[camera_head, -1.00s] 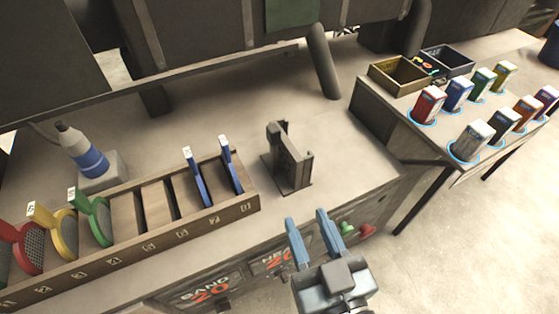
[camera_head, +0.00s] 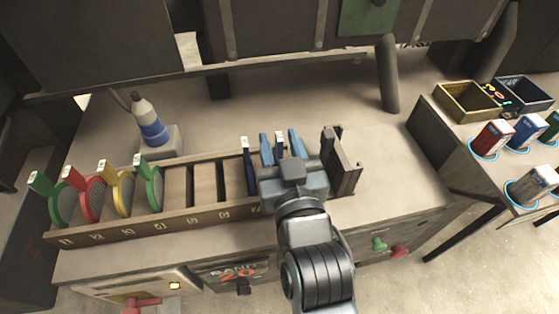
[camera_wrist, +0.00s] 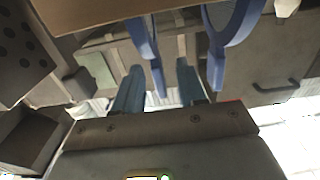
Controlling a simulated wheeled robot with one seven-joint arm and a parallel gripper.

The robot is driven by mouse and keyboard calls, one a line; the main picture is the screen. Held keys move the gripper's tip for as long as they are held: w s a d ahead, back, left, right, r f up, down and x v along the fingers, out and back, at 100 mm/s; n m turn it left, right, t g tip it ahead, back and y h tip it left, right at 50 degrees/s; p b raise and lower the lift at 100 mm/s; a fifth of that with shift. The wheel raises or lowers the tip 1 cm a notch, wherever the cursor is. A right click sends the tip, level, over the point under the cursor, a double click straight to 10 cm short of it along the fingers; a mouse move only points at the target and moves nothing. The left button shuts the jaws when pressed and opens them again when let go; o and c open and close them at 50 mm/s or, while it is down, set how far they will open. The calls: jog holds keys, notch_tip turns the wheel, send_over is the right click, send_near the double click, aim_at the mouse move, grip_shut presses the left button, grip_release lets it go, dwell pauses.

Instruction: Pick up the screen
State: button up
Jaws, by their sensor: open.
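Several round mesh screens with coloured rims stand in a numbered wooden rack (camera_head: 120,231). At its left are green, red (camera_head: 88,194), yellow (camera_head: 121,189) and green (camera_head: 151,187) ones. At its right end are two blue-handled screens: one (camera_head: 248,169) is clear of my gripper, and the other (camera_head: 279,146) shows its pale label between my fingers. My gripper (camera_head: 281,147) is open over the rack's right end and hides part of it. In the wrist view, my two fingertips (camera_wrist: 157,85) are apart, with two blue screens (camera_wrist: 143,42) (camera_wrist: 232,20) just beyond them.
A blue-banded bottle (camera_head: 150,125) stands behind the rack. A side table at right holds coloured boxes (camera_head: 492,138) and open bins (camera_head: 470,100). Empty slots lie mid-rack.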

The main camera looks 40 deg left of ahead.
jog(key=shift+w+a, duration=0.25)
grip_shut()
dwell(0.5)
